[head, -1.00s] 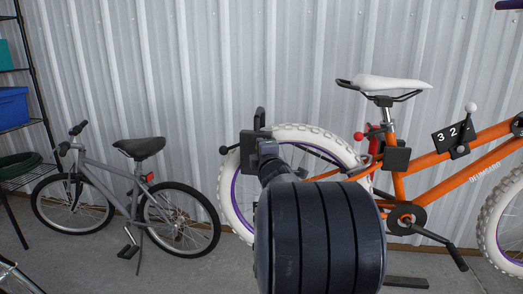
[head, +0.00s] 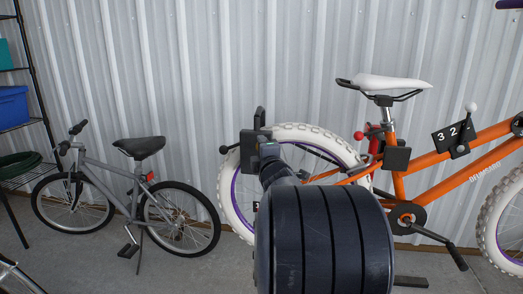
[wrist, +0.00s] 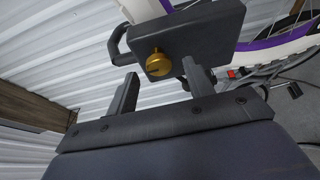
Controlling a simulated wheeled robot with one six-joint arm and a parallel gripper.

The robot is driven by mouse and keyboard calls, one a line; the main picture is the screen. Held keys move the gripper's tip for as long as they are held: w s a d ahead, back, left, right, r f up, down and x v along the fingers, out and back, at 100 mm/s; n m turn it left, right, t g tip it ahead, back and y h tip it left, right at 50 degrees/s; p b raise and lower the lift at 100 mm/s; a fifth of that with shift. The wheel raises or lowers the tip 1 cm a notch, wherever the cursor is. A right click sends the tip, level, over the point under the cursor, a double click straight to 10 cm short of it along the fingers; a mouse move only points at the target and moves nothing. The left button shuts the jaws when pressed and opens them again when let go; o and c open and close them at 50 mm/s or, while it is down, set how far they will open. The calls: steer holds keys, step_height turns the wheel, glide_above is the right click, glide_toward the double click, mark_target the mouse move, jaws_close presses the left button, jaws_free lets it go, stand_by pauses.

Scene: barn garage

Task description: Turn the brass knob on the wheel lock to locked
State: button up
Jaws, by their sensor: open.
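The brass knob (wrist: 158,62) sits on the face of the dark wheel lock (wrist: 205,35) in the wrist view. A dark line runs across the knob; I cannot read which setting it marks. In the head view the wheel lock (head: 249,150) sits at the left side of the orange bike's rear wheel, with its shackle up, and my arm hides the knob. My gripper (wrist: 160,85) is open and empty. Its two fingers point toward the lock, one to each side of the knob in the picture, and appear short of it.
The orange bike (head: 440,158) stands along the corrugated metal wall (head: 230,60). A grey bike (head: 110,178) stands to the left, near a shelf with a blue bin (head: 12,105). A lever panel (head: 453,135) is on the orange frame. Floor shows between the bikes.

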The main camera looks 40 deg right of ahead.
steer(key=p+v, duration=0.1)
steer(key=v, duration=0.8)
steer(key=shift+s+p, duration=0.25)
steer(key=shift+p, duration=0.05)
steer(key=shift+a, duration=0.1)
steer(key=b+x, duration=0.2)
steer(key=x, duration=0.8)
steer(key=shift+w, duration=0.35)
